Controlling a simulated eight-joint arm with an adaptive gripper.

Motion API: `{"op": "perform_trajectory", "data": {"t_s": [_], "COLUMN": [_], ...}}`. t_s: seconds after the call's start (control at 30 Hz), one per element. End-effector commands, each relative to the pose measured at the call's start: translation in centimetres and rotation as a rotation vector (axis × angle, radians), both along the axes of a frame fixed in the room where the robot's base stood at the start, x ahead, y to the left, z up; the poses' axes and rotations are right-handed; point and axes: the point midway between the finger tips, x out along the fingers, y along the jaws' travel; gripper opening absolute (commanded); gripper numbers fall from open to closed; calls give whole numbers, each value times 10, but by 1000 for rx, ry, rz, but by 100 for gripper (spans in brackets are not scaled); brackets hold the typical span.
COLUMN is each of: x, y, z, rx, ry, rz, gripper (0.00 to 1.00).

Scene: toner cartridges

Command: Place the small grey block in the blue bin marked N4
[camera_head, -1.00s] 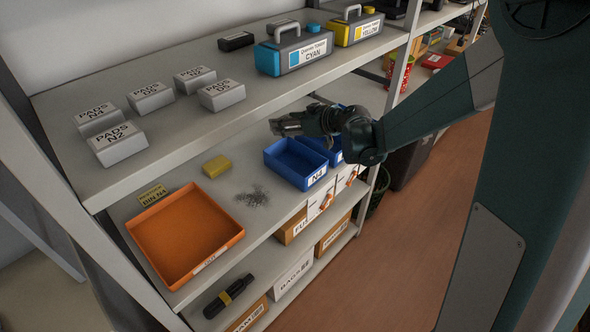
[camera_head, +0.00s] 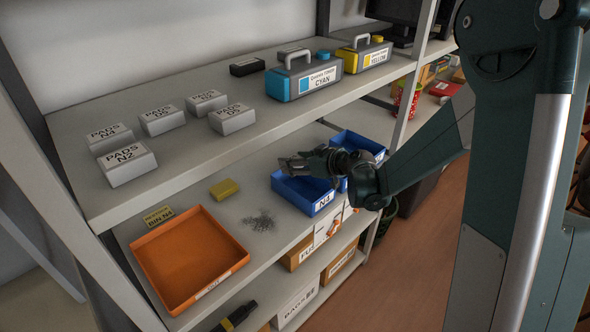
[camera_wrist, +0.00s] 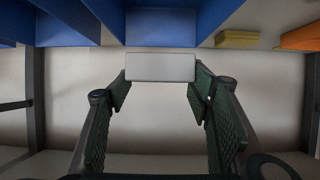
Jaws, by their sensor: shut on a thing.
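The small grey block (camera_wrist: 160,67) is pale and box-shaped, held between the fingertips of my gripper (camera_wrist: 160,88) in the wrist view. In the head view my gripper (camera_head: 292,165) is at the back part of the blue bin marked N4 (camera_head: 322,204), seemingly above it; the block cannot be made out there. The bin stands on the middle shelf, its label facing front, and its inside is partly hidden by my gripper. In the wrist view a blue bin wall (camera_wrist: 160,30) shows just beyond the block.
Left of N4 are a yellow block (camera_head: 224,188), a pile of small grey bits (camera_head: 260,221) and an orange tray (camera_head: 188,257). The upper shelf (camera_head: 190,150) carries pad boxes and toner cartridges.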

Motion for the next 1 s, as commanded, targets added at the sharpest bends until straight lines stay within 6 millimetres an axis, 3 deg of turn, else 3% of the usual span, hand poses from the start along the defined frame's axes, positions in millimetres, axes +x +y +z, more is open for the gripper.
{"op": "perform_trajectory", "data": {"t_s": [0.17,0.53,1.0], "x": [0,0,0], "y": [0,0,0], "z": [-3,-35,-40], "rx": [0,0,0], "ry": [0,0,0], "rz": [0,0,0], "gripper": [37,37,37]}}
